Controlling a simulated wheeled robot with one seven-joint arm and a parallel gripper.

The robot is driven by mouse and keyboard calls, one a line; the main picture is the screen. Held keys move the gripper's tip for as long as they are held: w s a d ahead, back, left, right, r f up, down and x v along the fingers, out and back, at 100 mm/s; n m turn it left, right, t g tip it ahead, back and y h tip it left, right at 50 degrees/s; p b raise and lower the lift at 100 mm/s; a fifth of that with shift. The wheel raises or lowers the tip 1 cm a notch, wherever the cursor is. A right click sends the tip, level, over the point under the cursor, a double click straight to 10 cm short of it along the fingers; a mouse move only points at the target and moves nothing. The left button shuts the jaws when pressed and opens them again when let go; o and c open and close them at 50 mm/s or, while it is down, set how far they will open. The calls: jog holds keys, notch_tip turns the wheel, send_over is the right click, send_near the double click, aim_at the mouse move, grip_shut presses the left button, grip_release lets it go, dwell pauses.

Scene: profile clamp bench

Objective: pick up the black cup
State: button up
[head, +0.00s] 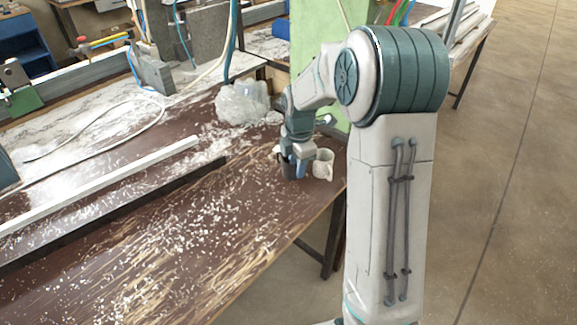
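The black cup (288,171) stands upright near the far right end of the brown table. My gripper (294,163) points down right at the cup, with a blue-grey finger at the cup's right side. The gripper covers the upper part of the cup. From this distance I cannot tell whether the fingers touch it or how far apart they are.
A cream cup (323,165) stands just right of my gripper, close to the table edge. A crumpled clear plastic bag (242,103) lies behind to the left. A white bar (105,181) lies across the left side. The chip-strewn table front (150,265) is otherwise clear.

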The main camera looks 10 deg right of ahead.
jog(key=shift+w+f, duration=0.1)
jog(key=shift+f, duration=1.3)
grip_shut()
